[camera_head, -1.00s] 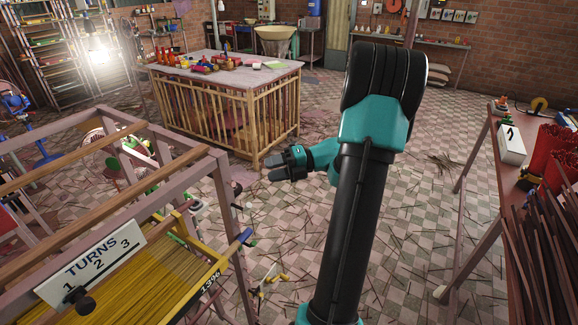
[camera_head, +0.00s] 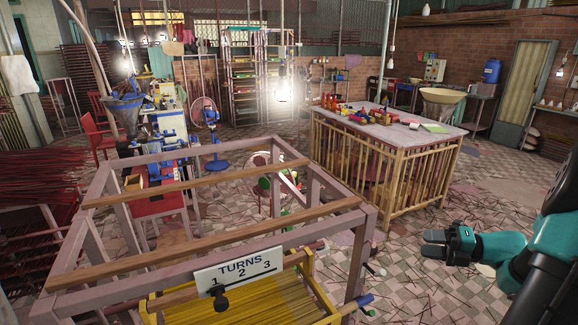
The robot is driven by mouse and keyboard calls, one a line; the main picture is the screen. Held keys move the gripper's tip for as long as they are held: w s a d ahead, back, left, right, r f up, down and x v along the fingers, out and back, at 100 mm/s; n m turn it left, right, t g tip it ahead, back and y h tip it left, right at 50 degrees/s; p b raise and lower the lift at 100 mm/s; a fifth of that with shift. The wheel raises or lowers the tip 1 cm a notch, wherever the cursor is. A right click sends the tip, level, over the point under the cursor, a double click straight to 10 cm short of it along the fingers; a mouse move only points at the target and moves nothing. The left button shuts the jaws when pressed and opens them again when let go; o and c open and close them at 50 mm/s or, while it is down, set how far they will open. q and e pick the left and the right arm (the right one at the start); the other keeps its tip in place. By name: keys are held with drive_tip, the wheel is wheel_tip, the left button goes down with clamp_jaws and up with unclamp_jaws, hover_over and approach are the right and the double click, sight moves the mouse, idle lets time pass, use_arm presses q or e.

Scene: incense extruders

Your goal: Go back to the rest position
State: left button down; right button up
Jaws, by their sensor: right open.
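My right gripper (camera_head: 433,244) is at the right of the picture, open and empty, with its dark fingers pointing left. Its teal and black arm (camera_head: 520,270) comes in from the right edge. In the picture it shows over the tiled floor, in front of the slatted table's lower right corner, and no object is between its fingers. My left gripper and arm are not in view.
A wooden frame (camera_head: 120,262) with a TURNS sign (camera_head: 240,268) and yellow rods (camera_head: 225,305) stands in front. A slatted table (camera_head: 385,180) with small coloured items is beyond it. Blue machines (camera_head: 165,130) stand at the left. Tiled floor (camera_head: 420,285) is open at right, with scattered sticks.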

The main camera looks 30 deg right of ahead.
drive_tip(key=x, duration=1.3)
drive_tip(key=shift+s+d, duration=0.15)
drive_tip(key=v, duration=1.4)
drive_tip(key=x, duration=1.7)
drive_tip(key=shift+w+a+f, duration=0.1)
drive_tip(key=shift+w+a, duration=0.15)
drive_tip(key=shift+w+d, duration=0.1)
drive_tip(key=shift+w, duration=0.3)
drive_tip(key=shift+s, duration=0.15)
